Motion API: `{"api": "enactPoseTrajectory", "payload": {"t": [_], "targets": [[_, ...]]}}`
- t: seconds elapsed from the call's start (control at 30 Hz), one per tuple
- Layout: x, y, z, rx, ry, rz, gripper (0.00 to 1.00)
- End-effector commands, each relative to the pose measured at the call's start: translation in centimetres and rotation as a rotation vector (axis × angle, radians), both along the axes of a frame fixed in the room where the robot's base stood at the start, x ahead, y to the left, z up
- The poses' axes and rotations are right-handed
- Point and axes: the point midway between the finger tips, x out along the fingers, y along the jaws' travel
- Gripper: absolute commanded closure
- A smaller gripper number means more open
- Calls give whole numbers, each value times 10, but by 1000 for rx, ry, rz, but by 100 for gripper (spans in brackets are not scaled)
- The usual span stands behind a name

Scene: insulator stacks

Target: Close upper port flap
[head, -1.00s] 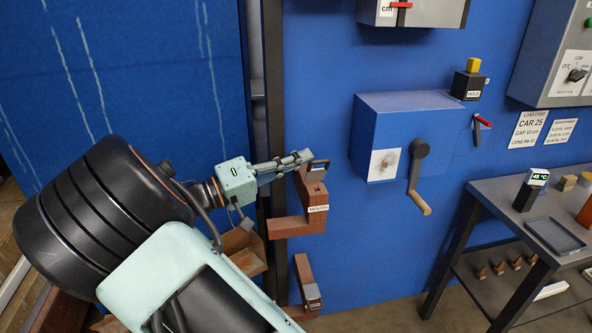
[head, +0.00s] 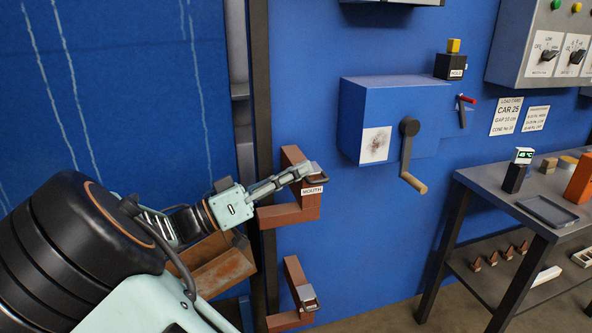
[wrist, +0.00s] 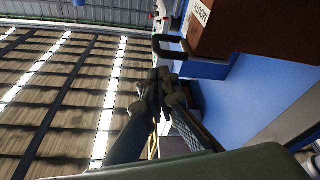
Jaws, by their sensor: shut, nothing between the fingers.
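The upper port (head: 292,210) is a rust-brown duct on the blue wall, labelled "MOUTH". Its small dark-edged flap (head: 315,179) sits at the upper right end, partly hidden by my gripper; its exact angle is hard to tell. My gripper (head: 308,168) is shut and empty, its tips at the flap in the head view; contact is unclear. In the wrist view my gripper (wrist: 160,82) has its fingers together, just below a black loop handle (wrist: 168,46) beside the brown port body (wrist: 240,32).
A lower brown port (head: 294,280) with a grey flap is below. A blue box with a crank (head: 407,155) stands out from the wall to the right. A grey table (head: 480,185) with a tray is farther right. The wall between port and crank is clear.

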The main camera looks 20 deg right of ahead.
Motion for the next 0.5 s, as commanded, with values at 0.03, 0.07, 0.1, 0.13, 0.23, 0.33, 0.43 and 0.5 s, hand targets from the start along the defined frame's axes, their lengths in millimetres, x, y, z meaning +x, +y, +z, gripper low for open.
{"api": "enactPoseTrajectory", "payload": {"t": [0.03,0.07,0.1,0.13,0.23,0.33,0.43,0.5], "targets": [[-1,0,-4,-1,1,0,100],[-1,0,-5,-1,2,0,100],[-2,0,-7,-1,2,0,100],[-2,0,-8,-1,2,0,100],[-3,0,-11,-1,3,0,100],[-3,0,-14,-1,3,0,100],[-4,0,-16,0,4,0,100],[-4,0,-17,1,5,-1,100]]}}
